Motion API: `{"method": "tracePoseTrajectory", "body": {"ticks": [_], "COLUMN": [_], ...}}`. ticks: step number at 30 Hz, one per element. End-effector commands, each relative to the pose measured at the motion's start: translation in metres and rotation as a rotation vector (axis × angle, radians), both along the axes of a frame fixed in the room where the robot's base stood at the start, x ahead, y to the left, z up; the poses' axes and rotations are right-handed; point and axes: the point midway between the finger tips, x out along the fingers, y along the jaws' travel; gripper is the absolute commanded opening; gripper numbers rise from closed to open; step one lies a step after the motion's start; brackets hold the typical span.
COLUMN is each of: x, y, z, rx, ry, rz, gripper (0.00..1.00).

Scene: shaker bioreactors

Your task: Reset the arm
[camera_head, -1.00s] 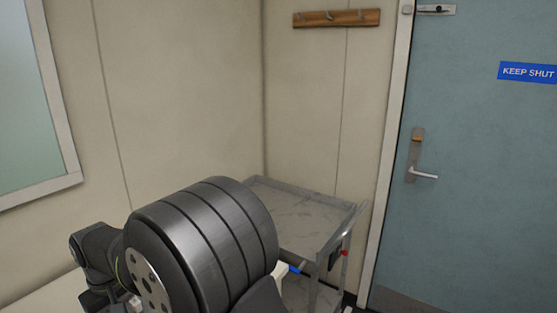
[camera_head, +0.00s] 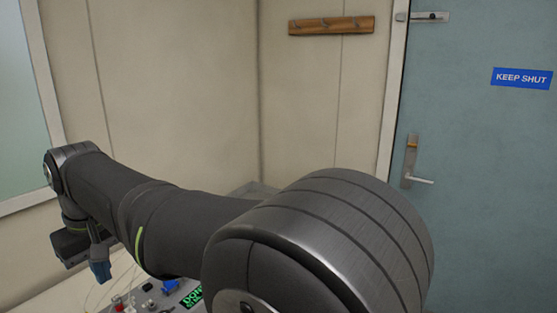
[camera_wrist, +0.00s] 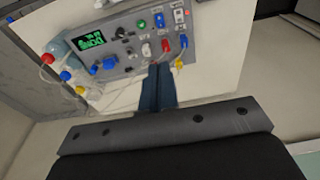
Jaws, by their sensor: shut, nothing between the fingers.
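My gripper (camera_wrist: 159,72) shows in the wrist view as two dark blue fingers pressed together, with nothing between them. In the head view the gripper (camera_head: 101,270) hangs at the lower left, at the end of my stretched arm, pointing down. The fingertips overlap the near edge of a grey control panel (camera_wrist: 125,48) in the wrist view. I cannot tell how high they are above it. My arm crosses the lower half of the head view and hides much of the bench.
The panel has a green lit display (camera_wrist: 92,40), switches and coloured connectors with thin tubes. It sits on a white bench (camera_wrist: 215,60). A metal trolley (camera_head: 255,189) is mostly hidden behind my arm. A blue-green door (camera_head: 480,180) stands closed at right.

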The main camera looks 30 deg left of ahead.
Motion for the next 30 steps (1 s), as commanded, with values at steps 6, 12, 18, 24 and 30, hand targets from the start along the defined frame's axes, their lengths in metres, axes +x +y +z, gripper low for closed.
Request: {"method": "tracePoseTrajectory", "body": {"ticks": [6,12,18,24,30], "x": [0.0,0.0,0.0,0.032,0.077], "y": [0.003,0.004,0.004,-0.009,-0.032], "z": [-0.025,-0.03,-0.029,-0.014,0.008], "rx": [-0.002,-0.001,-0.001,0.087,0.233], "ry": [0.0,0.0,0.0,0.013,0.008], "rz": [0.0,0.0,0.0,-0.005,-0.004], "gripper": [0.0,0.0,0.06,0.45,0.84]}}
